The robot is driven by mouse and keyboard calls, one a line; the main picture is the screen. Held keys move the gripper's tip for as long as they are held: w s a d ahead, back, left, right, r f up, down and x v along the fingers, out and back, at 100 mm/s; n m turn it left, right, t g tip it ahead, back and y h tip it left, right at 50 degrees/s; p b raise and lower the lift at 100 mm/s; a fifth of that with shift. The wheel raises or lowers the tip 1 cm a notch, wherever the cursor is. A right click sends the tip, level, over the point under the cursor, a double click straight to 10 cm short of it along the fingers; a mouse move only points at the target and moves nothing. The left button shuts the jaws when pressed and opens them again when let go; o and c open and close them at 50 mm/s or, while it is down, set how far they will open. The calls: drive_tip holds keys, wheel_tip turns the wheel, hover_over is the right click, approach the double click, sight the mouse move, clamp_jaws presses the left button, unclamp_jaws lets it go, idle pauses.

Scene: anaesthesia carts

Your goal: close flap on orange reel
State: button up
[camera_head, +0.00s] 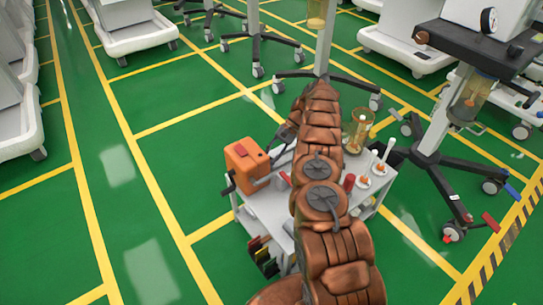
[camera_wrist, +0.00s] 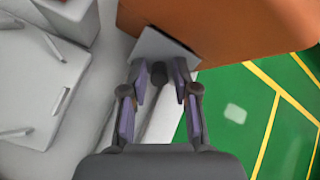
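The orange reel (camera_head: 245,165) is a boxy orange unit at the left end of a grey cart. In the wrist view its orange body (camera_wrist: 225,25) fills the upper right. A small grey plate (camera_wrist: 163,46), perhaps the flap, sticks out from the orange body's lower left edge. My gripper (camera_wrist: 159,75) is open, its two fingers apart and pointing at this plate. The fingertips are at or very near the plate's lower edge; I cannot tell if they touch. A dark round knob shows between the fingers. In the head view my copper arm hides much of the gripper.
The grey cart (camera_head: 262,208) carries a red cylinder (camera_head: 349,182), an amber jar (camera_head: 358,130) and small white items. A wheeled stand (camera_head: 432,140) is close on the right. Green floor (camera_head: 110,225) is clear on the left.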

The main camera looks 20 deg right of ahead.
drive_tip(key=shift+o, duration=0.7)
drive_tip(key=shift+r, duration=0.1)
wheel_tip(320, 180, up, 9)
drive_tip(key=shift+r, duration=0.4)
